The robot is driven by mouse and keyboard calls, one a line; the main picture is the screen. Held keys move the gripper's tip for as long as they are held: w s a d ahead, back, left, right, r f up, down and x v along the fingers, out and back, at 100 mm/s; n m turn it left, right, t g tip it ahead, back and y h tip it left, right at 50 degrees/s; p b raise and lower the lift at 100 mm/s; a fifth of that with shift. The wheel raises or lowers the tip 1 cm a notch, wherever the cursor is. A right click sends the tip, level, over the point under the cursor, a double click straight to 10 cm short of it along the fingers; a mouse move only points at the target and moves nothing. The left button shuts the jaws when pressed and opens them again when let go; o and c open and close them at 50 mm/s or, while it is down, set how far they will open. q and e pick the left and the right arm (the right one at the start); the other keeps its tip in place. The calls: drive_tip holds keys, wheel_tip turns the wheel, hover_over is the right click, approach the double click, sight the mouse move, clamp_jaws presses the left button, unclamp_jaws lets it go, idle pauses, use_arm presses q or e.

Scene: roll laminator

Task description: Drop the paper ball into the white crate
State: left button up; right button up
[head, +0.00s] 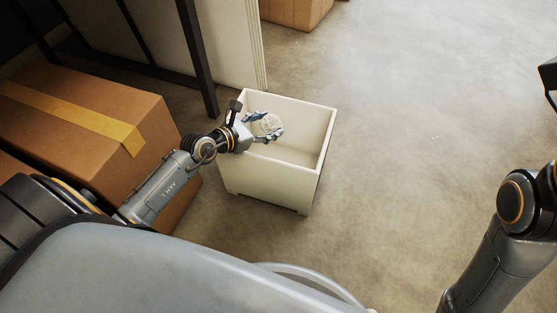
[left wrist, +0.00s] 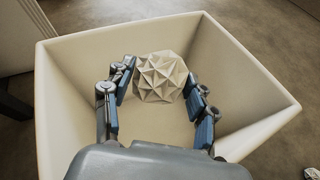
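The paper ball (left wrist: 160,77) is a pale, faceted crumple between the fingers of my left gripper (left wrist: 158,82). The fingers appear closed on its two sides. The head view also shows the ball (head: 271,123) at the fingertips of the left gripper (head: 267,126). The white crate (head: 265,183) is an open-topped box standing on the floor. The gripper and ball are over its opening, and the crate's rim (left wrist: 270,75) surrounds them in the left wrist view. Only part of my right arm shows at the right edge of the head view; its gripper cannot be made out.
A taped cardboard box (head: 60,118) stands left of the crate, under my left arm. A dark metal post (head: 198,60) and a pale panel (head: 233,45) stand behind the crate. Another cardboard box (head: 295,10) is at the back. The floor (head: 410,110) right of the crate is clear.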

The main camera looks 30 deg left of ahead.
use_arm(q)
drive_tip(key=o, duration=0.3)
drive_tip(key=shift+o, duration=0.2)
drive_tip(key=v, duration=1.2)
drive_tip(key=shift+a, duration=0.1)
